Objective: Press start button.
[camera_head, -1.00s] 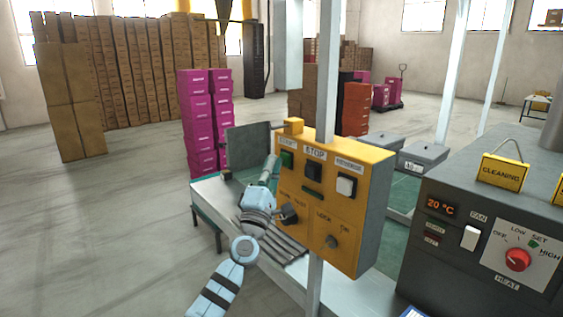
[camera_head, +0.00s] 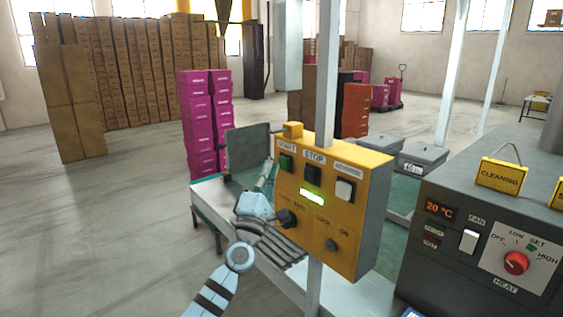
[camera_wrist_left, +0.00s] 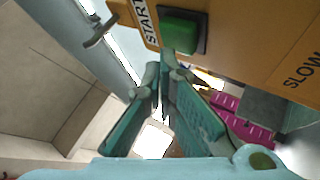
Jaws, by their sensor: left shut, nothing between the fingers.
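The green start button (camera_head: 286,163) sits at the upper left of the yellow control box (camera_head: 365,212), under a START label. In the left wrist view the green button (camera_wrist_left: 181,31) is a square key in a dark frame. My left gripper (camera_head: 268,166) is shut and empty, just left of the box and beside the start button. In the left wrist view its fingertips (camera_wrist_left: 165,72) point toward the button and look a little apart from it. My right gripper is out of view.
The box also has a black stop button (camera_head: 313,175), a white button (camera_head: 345,190) and two knobs. A post (camera_head: 327,90) rises behind it. A grey heater unit (camera_head: 450,262) stands at right. Pink boxes (camera_head: 200,120) are stacked behind; the floor at left is clear.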

